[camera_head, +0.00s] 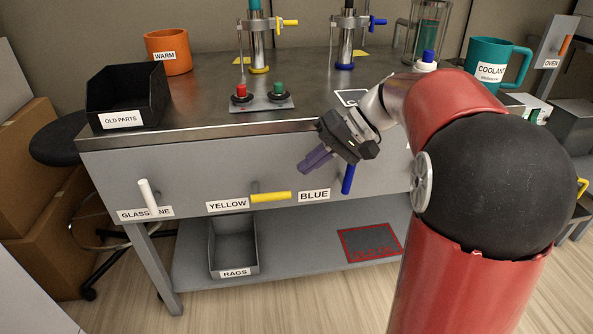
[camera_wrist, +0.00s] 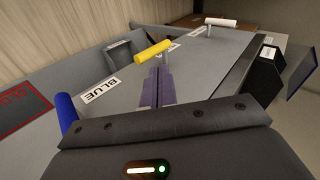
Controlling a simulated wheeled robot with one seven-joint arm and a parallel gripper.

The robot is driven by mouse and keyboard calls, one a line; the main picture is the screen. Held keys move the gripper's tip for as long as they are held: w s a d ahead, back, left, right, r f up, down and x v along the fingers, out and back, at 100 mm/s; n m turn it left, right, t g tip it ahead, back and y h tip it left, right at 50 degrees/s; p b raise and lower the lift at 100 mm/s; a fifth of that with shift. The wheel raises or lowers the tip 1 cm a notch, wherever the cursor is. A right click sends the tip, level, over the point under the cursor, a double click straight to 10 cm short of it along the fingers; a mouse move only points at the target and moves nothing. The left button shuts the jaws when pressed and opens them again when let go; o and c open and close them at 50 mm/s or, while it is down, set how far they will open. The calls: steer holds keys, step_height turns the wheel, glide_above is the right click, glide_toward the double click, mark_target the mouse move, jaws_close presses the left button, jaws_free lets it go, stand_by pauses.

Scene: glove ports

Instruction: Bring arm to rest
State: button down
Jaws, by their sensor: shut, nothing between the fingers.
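My arm reaches in from the right of the head view. My gripper (camera_head: 312,164) hangs in front of the bench's front panel, its purple fingers shut and empty. The fingers point down and left, between the yellow handle (camera_head: 271,197) and the blue handle (camera_head: 348,179) in the picture. In the wrist view the shut fingers (camera_wrist: 158,80) point toward the yellow handle (camera_wrist: 154,51), and the blue handle (camera_wrist: 67,113) is at the left. I cannot tell whether the fingers touch the panel.
A white handle (camera_head: 148,196) sits on the panel's left. On the bench top are a black OLD PARTS bin (camera_head: 127,95), an orange WARM cup (camera_head: 168,52), a red-and-green button box (camera_head: 262,102) and a teal COOLANT mug (camera_head: 492,62). A RAGS bin (camera_head: 234,248) stands on the lower shelf.

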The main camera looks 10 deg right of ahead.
steer(key=d+r, duration=0.3)
steer(key=d, duration=0.2)
steer(key=s+a+f+t+h+p, duration=0.1)
steer(key=s+h, duration=0.3)
steer(key=s, duration=0.6)
steer(key=s+a+f+t+h+p, duration=0.2)
steer(key=s+t+h+p, duration=0.1)
steer(key=s, duration=0.7)
steer(key=h+p, duration=0.1)
steer(key=h, duration=0.1)
steer(key=shift+s+a+f+m+h+p, duration=0.2)
steer(key=shift+s+a+m+h+p, duration=0.1)
steer(key=shift+a+m+p, duration=0.1)
